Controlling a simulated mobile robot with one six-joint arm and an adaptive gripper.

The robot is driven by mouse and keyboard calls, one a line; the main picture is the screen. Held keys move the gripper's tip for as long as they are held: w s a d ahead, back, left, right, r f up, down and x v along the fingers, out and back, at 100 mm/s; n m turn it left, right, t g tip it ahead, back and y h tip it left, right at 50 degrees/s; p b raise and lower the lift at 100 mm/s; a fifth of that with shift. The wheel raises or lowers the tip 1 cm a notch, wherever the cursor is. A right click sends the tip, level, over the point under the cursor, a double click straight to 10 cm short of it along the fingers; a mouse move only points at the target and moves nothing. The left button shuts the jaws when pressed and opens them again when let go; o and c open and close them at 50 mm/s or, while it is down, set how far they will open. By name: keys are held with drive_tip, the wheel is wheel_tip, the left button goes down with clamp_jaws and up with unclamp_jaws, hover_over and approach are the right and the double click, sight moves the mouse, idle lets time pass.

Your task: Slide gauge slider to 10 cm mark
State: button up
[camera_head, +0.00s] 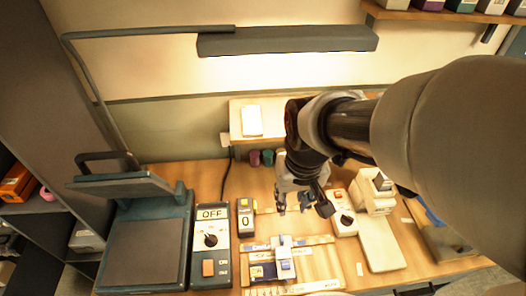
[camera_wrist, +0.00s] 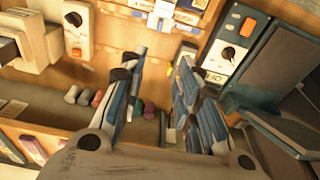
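The gauge slider (camera_head: 285,265), a small white and blue block, sits on a flat gauge board (camera_head: 322,262) with pale scale strips at the front middle of the bench. The scale marks are too small to read. My gripper (camera_head: 292,209) hangs behind the slider, pointing down and apart from it. In the wrist view the two blue-grey fingers of my gripper (camera_wrist: 157,85) stand apart with nothing between them. Part of the gauge board (camera_wrist: 188,17) shows at the top of that view, beyond the fingertips.
A control box marked OFF with a dial (camera_head: 210,240) and a green press-like machine (camera_head: 145,240) stand left. A small unit showing 0 (camera_head: 245,220) is nearer the gauge. A dial box (camera_head: 343,215) and a cream device (camera_head: 376,195) stand right. A lamp (camera_head: 290,40) hangs above.

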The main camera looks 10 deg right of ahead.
drive_tip(key=g, duration=0.2)
hover_over(282, 237)
wheel_tip(282, 237, down, 9)
wheel_tip(282, 237, down, 17)
drive_tip(key=b, duration=0.6)
drive_tip(key=shift+c, duration=0.4)
drive_tip(key=shift+r, duration=0.1)
clamp_jaws()
